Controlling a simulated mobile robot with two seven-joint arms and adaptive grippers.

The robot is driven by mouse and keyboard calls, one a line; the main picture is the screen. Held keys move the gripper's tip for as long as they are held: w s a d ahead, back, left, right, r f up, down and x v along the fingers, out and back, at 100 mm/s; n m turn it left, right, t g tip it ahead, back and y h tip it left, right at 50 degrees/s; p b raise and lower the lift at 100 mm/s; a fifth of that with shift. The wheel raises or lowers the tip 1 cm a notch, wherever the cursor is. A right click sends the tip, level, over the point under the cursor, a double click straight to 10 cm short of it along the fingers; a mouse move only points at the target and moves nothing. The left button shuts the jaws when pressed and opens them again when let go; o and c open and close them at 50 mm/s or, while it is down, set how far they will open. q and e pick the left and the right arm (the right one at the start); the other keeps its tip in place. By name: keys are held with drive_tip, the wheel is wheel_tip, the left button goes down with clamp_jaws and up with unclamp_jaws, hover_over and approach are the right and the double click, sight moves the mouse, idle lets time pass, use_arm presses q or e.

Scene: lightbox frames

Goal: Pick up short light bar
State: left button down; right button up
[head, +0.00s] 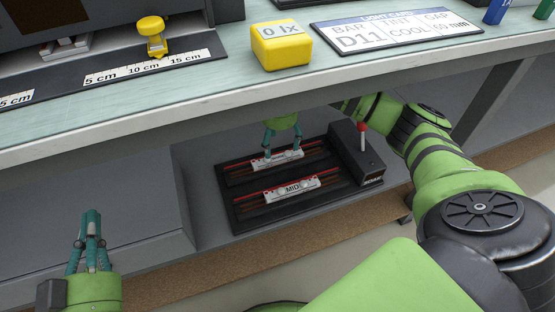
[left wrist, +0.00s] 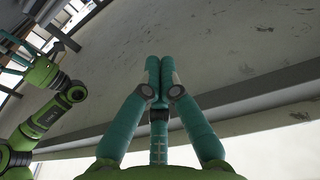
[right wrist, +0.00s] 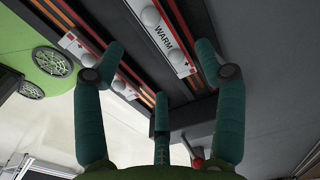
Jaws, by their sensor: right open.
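A white light bar marked WARM (right wrist: 168,38) lies in the far slot of a black two-slot rack and shows in the head view (head: 277,159). A second white light bar, marked MID (head: 292,188), lies in the near slot. I cannot tell which is the short one. My right gripper (head: 283,149) is open over the far bar; in the right wrist view its fingers (right wrist: 160,58) stand on both sides of the WARM bar, with no clear contact. My left gripper (head: 90,218) is empty at the lower left, its fingertips together in the left wrist view (left wrist: 159,75).
The black rack (head: 240,215) sits on a grey lower shelf under the worktop (head: 220,100), whose edge overhangs it. A box with a red-tipped lever (head: 362,150) stands at its right end. On top are a yellow block (head: 281,48), a ruler strip (head: 110,75) and a sign (head: 395,30).

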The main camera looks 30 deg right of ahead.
sight(279, 157)
wheel_tip(279, 157, down, 5)
drive_tip(key=shift+f+b, duration=0.1)
drive_tip(key=shift+b, duration=0.65)
use_arm(q)
drive_tip(key=s+d+r+m+t+h, duration=0.1)
drive_tip(key=s+r+t+h, duration=0.3)
drive_tip(key=r, duration=0.4)
drive_tip(key=shift+d+r+m, duration=0.25)
drive_tip(key=shift+d+m, duration=0.05)
drive_tip(key=shift+d, duration=0.05)
use_arm(e)
drive_tip(key=shift+f, duration=0.1)
drive_tip(key=c, duration=1.3)
